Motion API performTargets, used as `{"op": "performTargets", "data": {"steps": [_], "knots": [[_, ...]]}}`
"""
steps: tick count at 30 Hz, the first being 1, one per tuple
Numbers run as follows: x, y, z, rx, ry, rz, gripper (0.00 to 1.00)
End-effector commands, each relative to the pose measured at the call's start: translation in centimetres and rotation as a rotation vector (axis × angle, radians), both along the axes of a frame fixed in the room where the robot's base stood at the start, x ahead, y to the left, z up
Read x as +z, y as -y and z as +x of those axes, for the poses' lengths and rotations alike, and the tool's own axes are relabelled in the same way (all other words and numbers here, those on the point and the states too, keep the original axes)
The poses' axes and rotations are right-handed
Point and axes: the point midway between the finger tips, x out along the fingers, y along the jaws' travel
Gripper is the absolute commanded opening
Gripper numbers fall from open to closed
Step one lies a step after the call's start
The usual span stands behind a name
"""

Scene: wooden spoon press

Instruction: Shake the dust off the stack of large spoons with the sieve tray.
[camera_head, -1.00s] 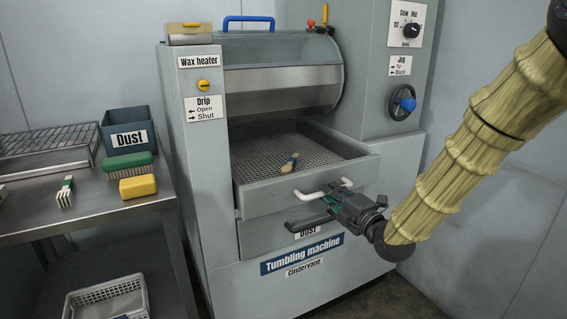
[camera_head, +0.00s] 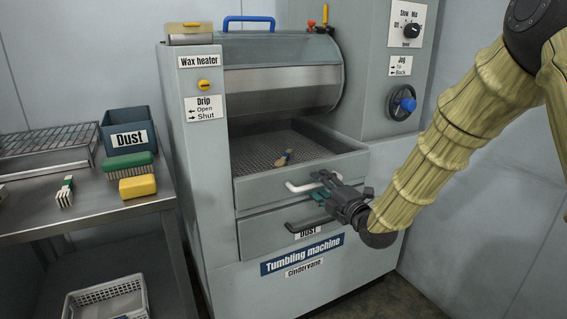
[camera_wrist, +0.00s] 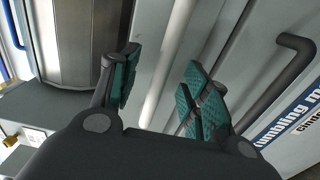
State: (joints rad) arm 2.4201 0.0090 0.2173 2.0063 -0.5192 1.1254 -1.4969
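The sieve tray (camera_head: 345,160) is a grey drawer with a mesh floor, pulled partly out of the tumbling machine. My gripper (camera_head: 322,187) is at the right part of this handle. In the wrist view the teal-padded fingers (camera_wrist: 160,92) stand apart, with the white bar (camera_wrist: 167,70) running between them. A gap shows beside the bar, though depth is hard to judge.
Below is a dust drawer (camera_head: 262,234) with a black handle, close under my gripper. The drum (camera_head: 285,85) is above the tray. At left, a bench (camera_head: 110,222) holds a dust bin (camera_head: 128,130), brushes, a yellow block (camera_head: 138,187) and a wire rack (camera_head: 45,145).

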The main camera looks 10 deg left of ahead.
Motion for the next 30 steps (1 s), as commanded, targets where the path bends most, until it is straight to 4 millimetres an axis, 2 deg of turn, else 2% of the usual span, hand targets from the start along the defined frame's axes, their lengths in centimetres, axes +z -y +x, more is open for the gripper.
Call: {"op": "performTargets", "data": {"steps": [16, 30], "knots": [[0.0, 0.2, -0.2, 0.000, 0.001, 0.000, 0.46], [0.1, 2.2, -3.0, 0.000, 0.001, 0.000, 0.46]]}}
